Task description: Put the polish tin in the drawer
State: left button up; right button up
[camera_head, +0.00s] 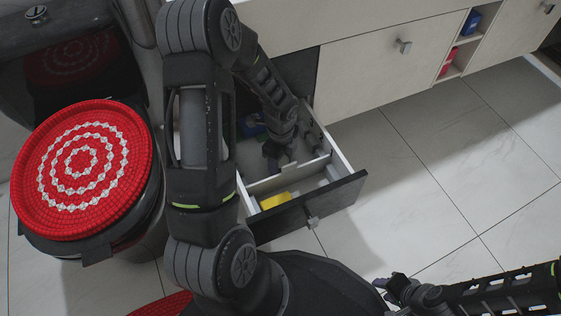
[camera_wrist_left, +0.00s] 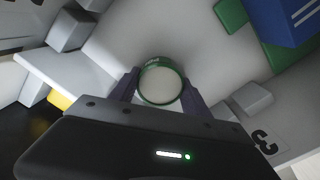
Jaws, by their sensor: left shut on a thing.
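The polish tin (camera_wrist_left: 160,84), round with a green rim and a pale face, sits between the dark fingers of my left gripper (camera_wrist_left: 160,92) in the left wrist view. My left gripper (camera_head: 281,158) is shut on it and reaches down into the rear compartment of the open drawer (camera_head: 345,187). In the head view the arm and gripper hide the tin. I cannot tell whether the tin touches the drawer floor. My right gripper (camera_head: 388,286) is low at the right, away from the drawer; its jaws are too small to read.
A white divider (camera_head: 312,166) crosses the drawer. A yellow thing (camera_head: 274,201) lies in the front compartment. A blue box (camera_wrist_left: 283,20) and green pieces show near the tin. A red round-topped bin (camera_head: 82,170) stands at left. Tiled floor is clear at right.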

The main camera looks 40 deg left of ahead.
aim_at(281, 161)
pick_arm(q)
jog(key=shift+f, duration=0.15)
jog(key=o, duration=1.5)
notch_tip(281, 161, up, 12)
jog(key=p, duration=0.5)
jog(key=shift+r, duration=0.2)
